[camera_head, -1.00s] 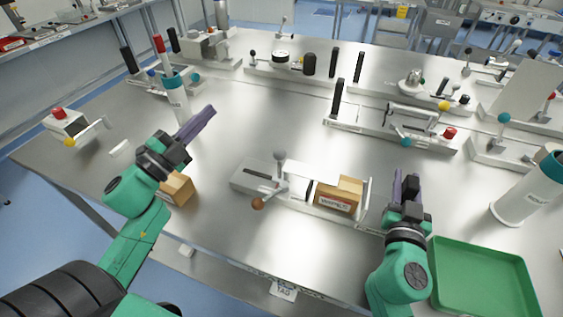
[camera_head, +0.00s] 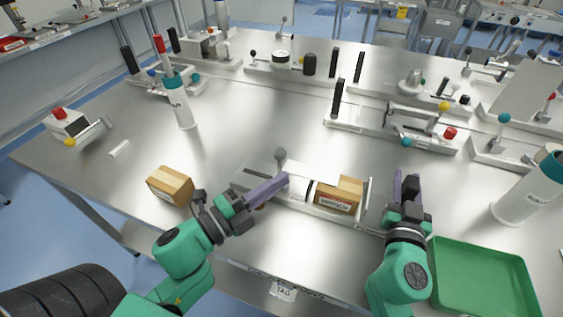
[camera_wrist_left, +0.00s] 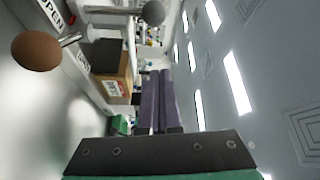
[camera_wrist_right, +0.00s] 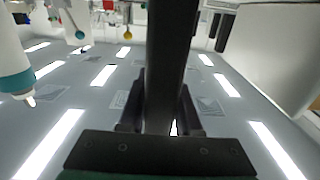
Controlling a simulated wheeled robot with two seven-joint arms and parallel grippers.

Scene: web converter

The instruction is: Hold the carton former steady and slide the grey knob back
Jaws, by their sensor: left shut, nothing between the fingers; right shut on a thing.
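The carton former (camera_head: 327,213) is a low pale fixture at the middle front of the table, with a brown carton (camera_head: 342,193) in its right part. Its grey knob (camera_head: 280,154) stands on a stem at the left part; it also shows in the left wrist view (camera_wrist_left: 153,12). My left gripper (camera_head: 283,179) is shut and empty, its purple fingertips just in front of and below the grey knob; contact cannot be told. A brown knob (camera_wrist_left: 36,52) is mostly hidden behind that gripper in the head view. My right gripper (camera_head: 403,181) is shut on a dark upright bar (camera_wrist_right: 168,50) at the former's right end.
A loose brown carton (camera_head: 170,186) lies left of the former. A green tray (camera_head: 484,250) is at the front right, and a white bottle (camera_head: 525,195) stands beyond it. Other fixtures with coloured knobs line the back. The table between is clear.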

